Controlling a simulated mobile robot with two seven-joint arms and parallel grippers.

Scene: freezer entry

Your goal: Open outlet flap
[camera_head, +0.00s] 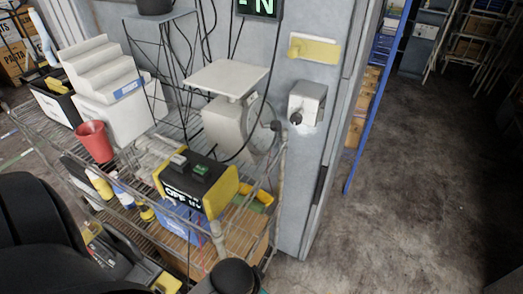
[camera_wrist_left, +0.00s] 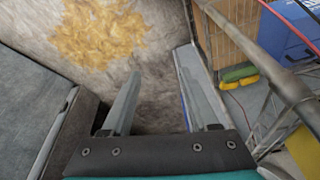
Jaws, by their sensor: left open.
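A grey metal box (camera_head: 307,103) with a dark round part on its lower left is mounted on the light grey wall panel, right of centre in the head view. It looks like the outlet. I cannot make out its flap or tell whether that is open or shut. My left gripper (camera_wrist_left: 160,68) shows in the left wrist view with its two fingers apart and nothing between them. It points down over the floor, beside the wire shelf. The grey box does not show in that view. In the head view my left gripper's fingers are out of sight. My right gripper is in neither view.
A wire shelf rack (camera_head: 262,190) stands in front of the wall, holding a black-and-yellow device (camera_head: 195,180), a red cup (camera_head: 95,141) and a scale (camera_head: 226,80). A yellow plate (camera_head: 315,49) is above the box. Concrete floor (camera_head: 420,190) is open on the right.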

